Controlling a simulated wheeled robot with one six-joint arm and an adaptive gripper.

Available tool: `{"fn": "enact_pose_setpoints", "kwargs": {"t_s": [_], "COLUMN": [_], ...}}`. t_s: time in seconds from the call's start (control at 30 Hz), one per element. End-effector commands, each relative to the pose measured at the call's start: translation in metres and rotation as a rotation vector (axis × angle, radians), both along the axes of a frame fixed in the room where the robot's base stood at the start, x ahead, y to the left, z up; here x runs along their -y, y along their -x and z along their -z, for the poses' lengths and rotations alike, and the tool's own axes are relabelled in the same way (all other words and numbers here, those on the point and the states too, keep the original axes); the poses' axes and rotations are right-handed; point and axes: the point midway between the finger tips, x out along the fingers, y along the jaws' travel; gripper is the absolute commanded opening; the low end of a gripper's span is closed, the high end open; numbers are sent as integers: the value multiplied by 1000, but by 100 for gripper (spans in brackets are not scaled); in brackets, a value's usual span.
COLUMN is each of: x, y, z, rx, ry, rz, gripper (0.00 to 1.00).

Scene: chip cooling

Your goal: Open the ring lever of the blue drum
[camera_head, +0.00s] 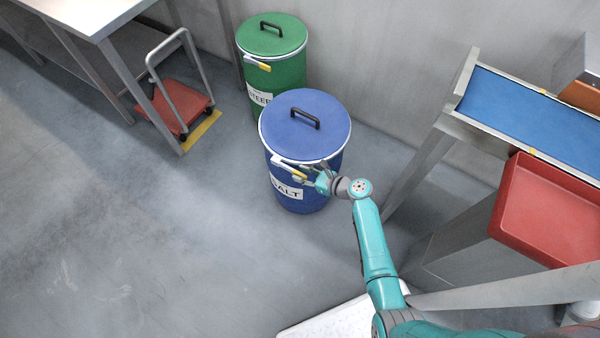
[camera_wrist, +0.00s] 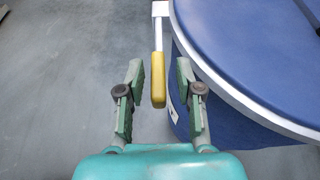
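The blue drum (camera_head: 303,125) stands on the floor, with a blue lid, a black handle and a pale clamping ring; its label ends in "ALT". The ring lever (camera_head: 290,169) lies along the ring at the drum's front. In the wrist view the lever's yellow grip (camera_wrist: 158,82) points back toward my gripper (camera_wrist: 161,98). The two green fingers are open, one on each side of the yellow grip's end, with visible gaps to it. In the head view my gripper (camera_head: 305,176) is at the drum's front right, near the lever.
A green drum (camera_head: 272,62) stands behind the blue one. A red cart (camera_head: 180,105) and a metal table (camera_head: 85,12) are at the left. A blue conveyor (camera_head: 535,110) and a red tray (camera_head: 548,212) are at the right. The floor at the left front is clear.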

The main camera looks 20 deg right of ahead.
Motion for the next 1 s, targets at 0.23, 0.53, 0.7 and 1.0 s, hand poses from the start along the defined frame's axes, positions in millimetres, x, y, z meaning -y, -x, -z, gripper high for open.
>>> {"fn": "enact_pose_setpoints", "kwargs": {"t_s": [0.23, 0.53, 0.7, 1.0], "x": [-7, -7, -7, -8], "y": [-10, -10, -10, -9], "z": [5, 5, 5, 5], "rx": [-1, 0, 0, 0], "ry": [-1, 0, 0, 0], "rz": [0, 0, 0, 4], "gripper": [35, 18, 0, 0]}}
